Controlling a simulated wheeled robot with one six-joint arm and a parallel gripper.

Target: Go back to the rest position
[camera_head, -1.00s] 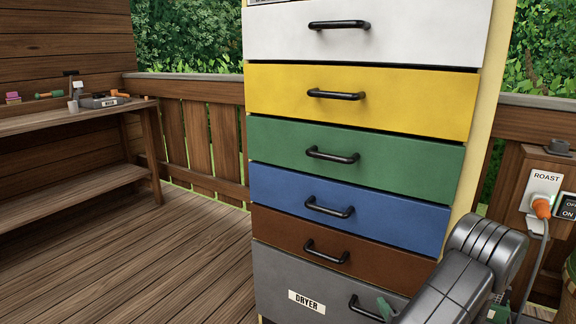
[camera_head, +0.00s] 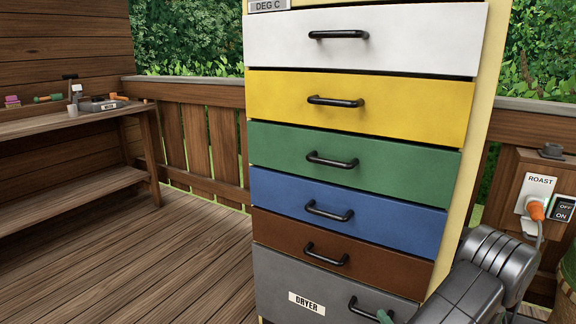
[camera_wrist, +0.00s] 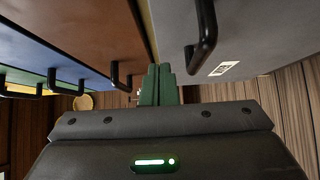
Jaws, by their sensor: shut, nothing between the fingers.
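My gripper (camera_wrist: 159,84) shows in the wrist view as two green fingers pressed together, shut and empty. It is close to the front of the grey dryer drawer (camera_wrist: 255,30), beside its black handle (camera_wrist: 203,38); I cannot tell if they touch. In the head view a green fingertip (camera_head: 384,316) shows at the bottom edge, just right of the dryer drawer's handle (camera_head: 366,308). My grey arm link covers the lower right of the drawer stack there. The rest of the gripper is hidden.
The drawer stack has white (camera_head: 420,38), yellow (camera_head: 415,108), green (camera_head: 405,165), blue (camera_head: 400,225) and brown (camera_head: 385,268) drawers, all shut. A ROAST outlet box (camera_head: 540,182) is at right. A wooden bench (camera_head: 60,122) with tools stands at left. The deck floor (camera_head: 150,255) between is clear.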

